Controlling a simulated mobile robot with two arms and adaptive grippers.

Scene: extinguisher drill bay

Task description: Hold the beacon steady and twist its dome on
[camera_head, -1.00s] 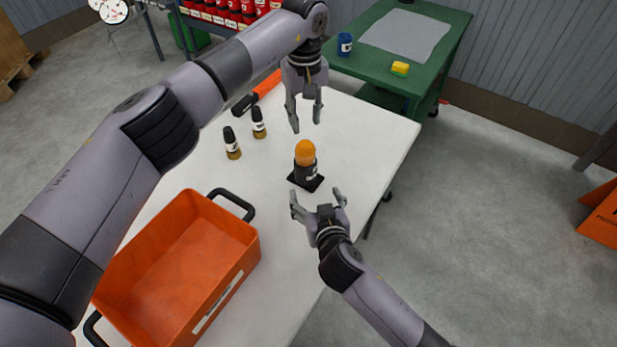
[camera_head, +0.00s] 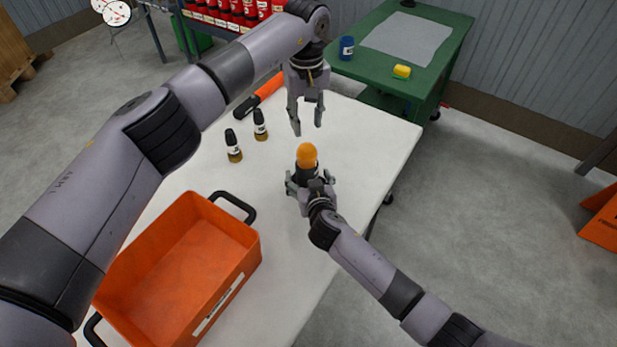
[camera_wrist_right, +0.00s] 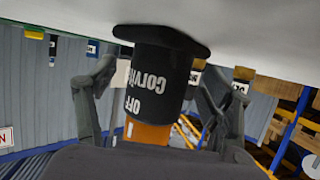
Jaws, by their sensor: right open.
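The beacon has a black body (camera_head: 305,172) with white lettering and a flat black base. It stands upright on the white table (camera_head: 368,140), and its orange dome (camera_head: 307,155) sits on top. I cannot tell how tightly the dome is seated. My right gripper (camera_head: 309,182) is open around the body from the near side. In the right wrist view, which shows the scene upside down, a finger is on each side of the black body (camera_wrist_right: 155,75), seemingly with gaps, and the dome (camera_wrist_right: 148,132) is below. My left gripper (camera_head: 308,126) is open and empty, pointing down above the dome.
An orange crate (camera_head: 247,262) with black handles stands at the front left. A green table (camera_head: 447,62) stands behind. The table right of the beacon is clear.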

